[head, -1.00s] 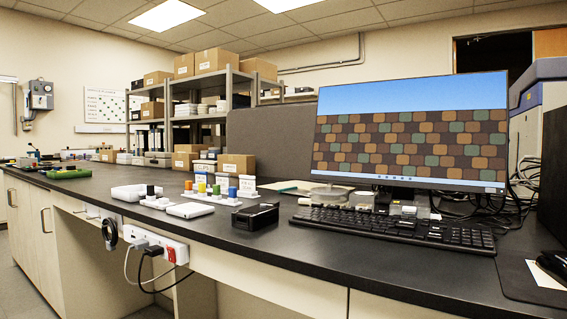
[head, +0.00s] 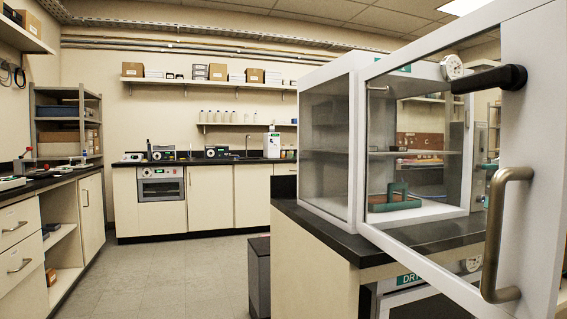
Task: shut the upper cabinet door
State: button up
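The upper cabinet (head: 326,145) is a white box with clear panes, standing on a black-topped bench. Its door (head: 533,160) is open and swung out toward me, filling the right of the head view. The door has a white frame, a large glass pane, a metal bow handle (head: 495,235) and a black lever (head: 490,78) near the top. Through the glass I see a shelf and a green item (head: 396,200) in a tray. The door's far right edge is cut off by the picture. My gripper is not in view.
Below the bench top (head: 325,230) is a lower unit with a partly hidden green label (head: 409,279). A dark bin (head: 259,275) stands at the bench's left end. Grey floor (head: 175,275) is clear in the middle. Counters with cupboards (head: 210,198) line the left and back walls.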

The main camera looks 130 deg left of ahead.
aim_at(526, 236)
jog(key=u, duration=3.65)
